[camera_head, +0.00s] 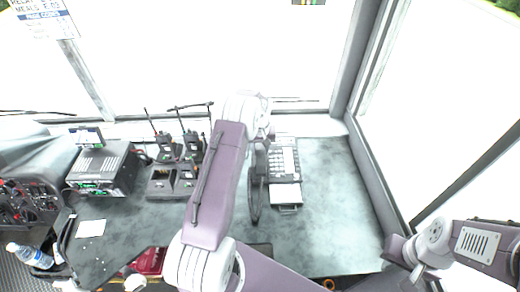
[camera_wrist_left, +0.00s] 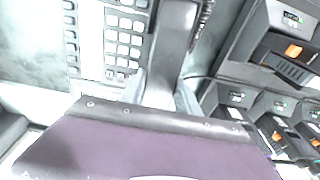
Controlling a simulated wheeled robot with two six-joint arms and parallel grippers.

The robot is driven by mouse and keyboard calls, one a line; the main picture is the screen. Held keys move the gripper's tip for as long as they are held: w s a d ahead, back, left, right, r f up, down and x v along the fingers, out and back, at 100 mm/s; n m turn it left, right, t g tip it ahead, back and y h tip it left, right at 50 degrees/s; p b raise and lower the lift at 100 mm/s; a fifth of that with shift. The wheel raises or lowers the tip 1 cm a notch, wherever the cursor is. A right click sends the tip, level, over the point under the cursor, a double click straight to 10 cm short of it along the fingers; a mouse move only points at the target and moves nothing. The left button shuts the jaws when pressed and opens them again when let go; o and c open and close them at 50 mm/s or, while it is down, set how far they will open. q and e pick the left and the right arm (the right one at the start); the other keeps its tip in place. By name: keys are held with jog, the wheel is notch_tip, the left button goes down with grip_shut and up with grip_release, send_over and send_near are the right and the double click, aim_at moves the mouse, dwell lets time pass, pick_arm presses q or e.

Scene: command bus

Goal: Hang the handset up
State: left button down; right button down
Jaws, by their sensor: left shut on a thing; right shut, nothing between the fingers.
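The desk phone (camera_head: 285,160) stands on the grey dash, its keypad facing up. In the left wrist view its button rows (camera_wrist_left: 125,35) are at upper left. The grey handset (camera_head: 260,160) is along the phone's left side in the head view. My left gripper (camera_head: 263,133) is shut on it; the grip shows better in the left wrist view (camera_wrist_left: 162,92). I cannot tell whether the handset touches its cradle. A dark coiled cord (camera_head: 254,203) hangs below it. My right gripper is out of view; only my right arm shows at lower right.
Several handheld radios (camera_head: 178,165) in chargers stand left of my left arm. A radio unit (camera_head: 103,167) is further left, with a water bottle (camera_head: 30,256) at lower left. The dash right of the phone is clear up to the window frame (camera_head: 372,170).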

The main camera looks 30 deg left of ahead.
dwell(0.4)
pick_arm(q)
jog(key=c, duration=0.8)
grip_release()
jog(key=r, duration=0.6)
jog(key=s+r+b, duration=0.1)
jog(key=r, duration=0.2)
jog(key=shift+d, duration=0.4)
jog(key=shift+f, duration=0.1)
